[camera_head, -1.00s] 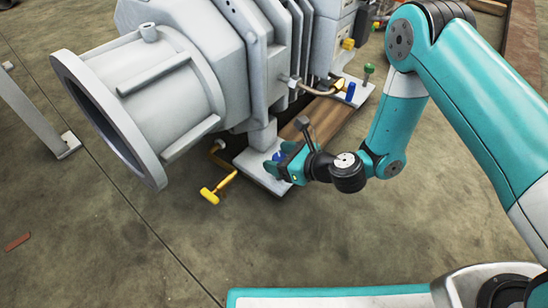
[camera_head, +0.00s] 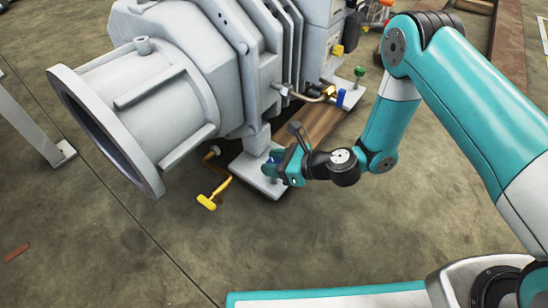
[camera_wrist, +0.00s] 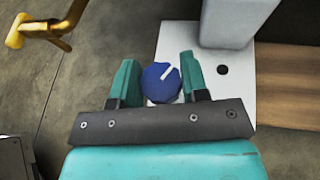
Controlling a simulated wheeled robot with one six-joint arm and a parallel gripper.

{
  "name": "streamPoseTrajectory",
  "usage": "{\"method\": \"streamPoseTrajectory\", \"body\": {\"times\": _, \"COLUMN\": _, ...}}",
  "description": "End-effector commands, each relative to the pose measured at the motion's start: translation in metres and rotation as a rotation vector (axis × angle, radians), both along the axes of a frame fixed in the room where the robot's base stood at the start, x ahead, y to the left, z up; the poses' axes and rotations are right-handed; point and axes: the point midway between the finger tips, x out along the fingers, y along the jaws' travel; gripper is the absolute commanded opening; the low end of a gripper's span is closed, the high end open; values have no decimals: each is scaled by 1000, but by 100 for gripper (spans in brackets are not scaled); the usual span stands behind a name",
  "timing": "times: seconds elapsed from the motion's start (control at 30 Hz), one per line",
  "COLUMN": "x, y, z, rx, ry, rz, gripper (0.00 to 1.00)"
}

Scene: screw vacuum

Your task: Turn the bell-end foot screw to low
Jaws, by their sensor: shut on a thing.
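The bell-end foot screw is a blue knob (camera_wrist: 160,82) with a white pointer line, on the pale foot plate (camera_wrist: 158,42) in the wrist view. The pointer is tilted up and to the right. My gripper (camera_wrist: 161,75) has its two teal fingers on either side of the knob and is shut on it. In the head view, my gripper (camera_head: 277,168) is low at the plate beneath the grey pump (camera_head: 190,80). There the screw (camera_head: 274,157) is mostly hidden by the fingers.
A yellow handle (camera_head: 208,201) on a bent pipe sticks out left of the foot plate. A wooden beam (camera_head: 322,118) runs behind the plate. Another blue handle (camera_head: 340,97) and a green knob (camera_head: 359,71) are farther back. The floor in front is clear.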

Motion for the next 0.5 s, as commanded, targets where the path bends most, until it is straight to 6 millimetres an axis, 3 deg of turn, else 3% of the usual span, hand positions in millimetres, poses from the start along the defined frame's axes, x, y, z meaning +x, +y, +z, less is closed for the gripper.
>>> {"method": "streamPoseTrajectory", "body": {"times": 0.5, "x": 1, "y": -2, "z": 0, "rx": -3, "ry": -2, "rz": 474, "gripper": 17}}
